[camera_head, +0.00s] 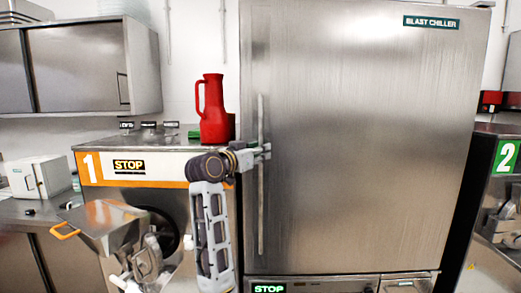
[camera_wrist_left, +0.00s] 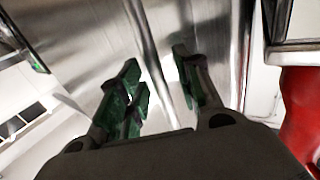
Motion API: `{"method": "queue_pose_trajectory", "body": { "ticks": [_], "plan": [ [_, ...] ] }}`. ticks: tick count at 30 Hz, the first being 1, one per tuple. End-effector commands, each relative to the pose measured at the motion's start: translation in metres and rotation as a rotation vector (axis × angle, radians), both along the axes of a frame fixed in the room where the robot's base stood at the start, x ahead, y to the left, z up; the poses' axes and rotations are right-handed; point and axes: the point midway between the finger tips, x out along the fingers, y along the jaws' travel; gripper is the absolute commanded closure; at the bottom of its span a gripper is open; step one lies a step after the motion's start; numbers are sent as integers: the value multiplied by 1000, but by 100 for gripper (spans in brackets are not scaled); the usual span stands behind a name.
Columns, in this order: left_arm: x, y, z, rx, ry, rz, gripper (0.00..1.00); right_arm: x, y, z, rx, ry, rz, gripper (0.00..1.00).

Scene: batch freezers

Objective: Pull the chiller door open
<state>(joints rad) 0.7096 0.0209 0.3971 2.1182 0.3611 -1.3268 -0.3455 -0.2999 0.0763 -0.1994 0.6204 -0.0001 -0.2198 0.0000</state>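The blast chiller door (camera_head: 365,140) is a large brushed-steel panel, and it looks closed. Its handle (camera_head: 261,205) is a long vertical bar near the door's left edge; it also shows in the left wrist view (camera_wrist_left: 149,45). My left gripper (camera_head: 264,150) is at the upper-middle part of the handle. In the left wrist view my left gripper (camera_wrist_left: 158,78) has its two green-padded fingers apart, with the bar running between them. Gaps show beside the bar, so the fingers do not look closed on it. My right gripper is in neither view.
A red jug (camera_head: 214,112) stands on batch freezer 1 (camera_head: 145,170), just left of my left gripper. A steel hopper with an orange handle (camera_head: 66,231) juts out at lower left. Batch freezer 2 (camera_head: 497,215) stands right of the chiller.

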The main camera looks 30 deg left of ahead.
Motion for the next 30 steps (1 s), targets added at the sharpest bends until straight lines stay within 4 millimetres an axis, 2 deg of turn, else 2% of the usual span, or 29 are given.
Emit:
{"method": "queue_pose_trajectory", "body": {
  "ticks": [6, 15, 16, 24, 30],
  "plan": [
    [11, -1, 0, 0, 0, 1, 66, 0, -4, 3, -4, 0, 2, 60],
    [12, -1, 0, 1, 0, 1, 66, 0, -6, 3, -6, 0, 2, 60],
    [12, -1, 0, 1, 0, 1, 67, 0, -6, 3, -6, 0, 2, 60],
    [12, 0, 0, 1, 0, 1, 100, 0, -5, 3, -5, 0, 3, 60],
    [12, 0, 0, 0, 0, 1, 100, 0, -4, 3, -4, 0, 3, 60]
  ]
}}
